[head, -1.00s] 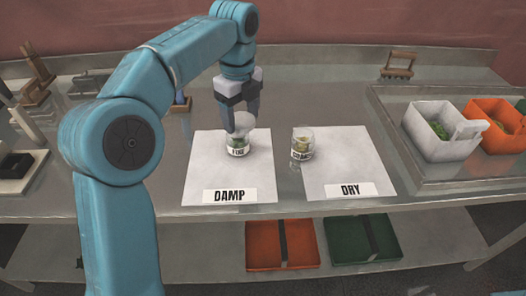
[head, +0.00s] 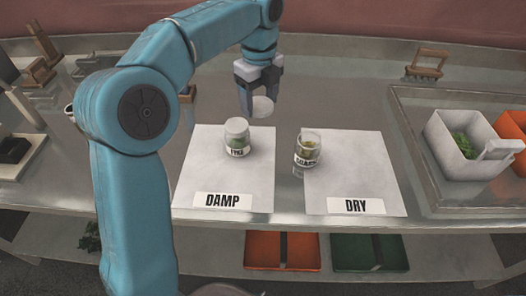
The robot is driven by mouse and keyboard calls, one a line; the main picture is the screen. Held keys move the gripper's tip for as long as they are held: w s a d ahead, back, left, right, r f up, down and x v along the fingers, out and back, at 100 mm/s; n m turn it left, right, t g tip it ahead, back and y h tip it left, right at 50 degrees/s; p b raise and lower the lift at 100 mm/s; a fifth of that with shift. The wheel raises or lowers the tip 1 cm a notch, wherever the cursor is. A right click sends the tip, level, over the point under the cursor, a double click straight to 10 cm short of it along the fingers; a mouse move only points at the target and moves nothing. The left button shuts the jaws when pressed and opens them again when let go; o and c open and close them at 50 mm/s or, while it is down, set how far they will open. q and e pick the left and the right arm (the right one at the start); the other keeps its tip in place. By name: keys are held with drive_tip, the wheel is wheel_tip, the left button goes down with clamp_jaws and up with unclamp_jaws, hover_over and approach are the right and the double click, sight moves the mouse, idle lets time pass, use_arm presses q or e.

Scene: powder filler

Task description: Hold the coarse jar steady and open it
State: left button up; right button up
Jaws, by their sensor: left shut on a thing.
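The coarse jar (head: 307,150) is a small clear jar with a white label and greenish-brown contents. It stands upright at the left edge of the DRY sheet (head: 350,175), and its top looks open. My left gripper (head: 260,106) is shut on a pale round lid (head: 262,106), held behind and left of the coarse jar, apart from it. The jar labelled FINE (head: 237,138) stands on the DAMP sheet (head: 200,165) with a pale top and green contents. My right gripper is not in view.
A white bin (head: 460,140) with green contents and an orange bin (head: 513,128) stand in a tray at the right. A wooden-handled tool (head: 428,64) is at the back. Orange and green trays (head: 370,252) lie on the lower shelf.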

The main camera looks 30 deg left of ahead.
sight(260, 158)
use_arm(q)
wheel_tip(260, 158, down, 18)
drive_tip(key=shift+w+a+f+b, duration=0.1)
drive_tip(key=shift+f+b, duration=0.05)
drive_tip(key=shift+b, duration=0.35)
drive_tip(key=shift+w+f, duration=0.15)
drive_tip(key=shift+w, duration=0.05)
drive_tip(key=shift+s, duration=0.15)
drive_tip(key=o, duration=1.2)
drive_tip(key=shift+f, duration=0.15)
drive_tip(key=shift+c, duration=0.2)
wheel_tip(260, 158, up, 13)
drive_tip(key=shift+f+p, duration=0.2)
drive_tip(key=shift+p, duration=0.1)
